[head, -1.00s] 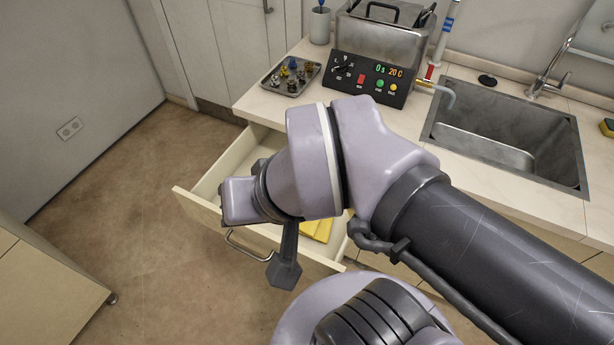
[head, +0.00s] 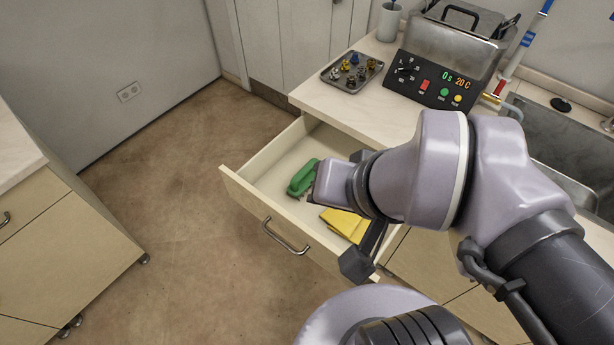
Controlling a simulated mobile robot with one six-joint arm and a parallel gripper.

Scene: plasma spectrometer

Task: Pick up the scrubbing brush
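The scrubbing brush (head: 300,177) is green with bristles along its lower side. It lies in the open drawer (head: 268,178), towards the drawer's left part in the head view. My arm's wrist hangs over the drawer and its near end overlaps the right end of the brush in the picture. A dark part at the end of my arm, seemingly my gripper (head: 358,262), hangs down in front of the drawer's right part, apart from the brush in the picture. Its fingers do not show clearly, so its opening cannot be told.
Folded yellow cloth or gloves (head: 345,222) lie in the drawer, right of the brush. The drawer front has a metal handle (head: 286,236). Above are the counter, a tray of small parts (head: 352,72), a heated bath (head: 440,85) and a sink (head: 565,140). The floor left is clear.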

